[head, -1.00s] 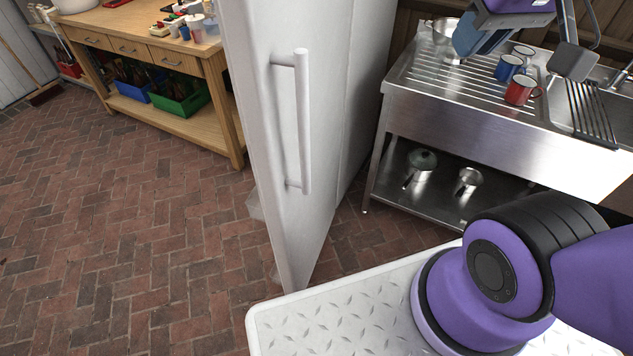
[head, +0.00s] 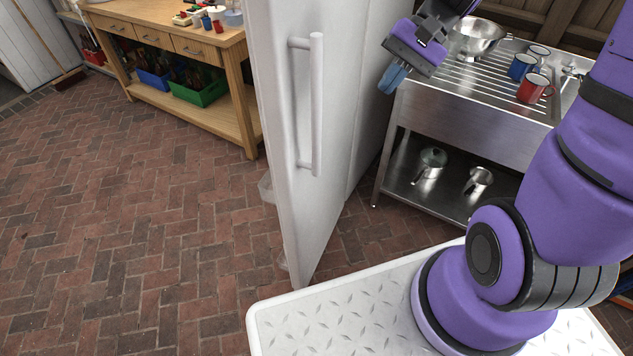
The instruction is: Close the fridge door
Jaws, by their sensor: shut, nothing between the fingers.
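The white fridge door (head: 335,70) stands open, its outer face with a long vertical white handle (head: 317,105) turned toward me. Clear door shelves stick out past its left edge, low down. My gripper (head: 391,79) is to the right of the door and handle, in front of the sink unit. Its blue fingers are together and hold nothing. A gap shows between the fingers and the handle. The inside of the fridge is hidden behind the door.
A steel sink unit (head: 462,98) stands at right with a colander (head: 477,38), red mug (head: 533,88) and blue mugs on top, pots below. A wooden workbench (head: 190,43) with crates is at back left. The brick floor (head: 130,220) left of the door is clear.

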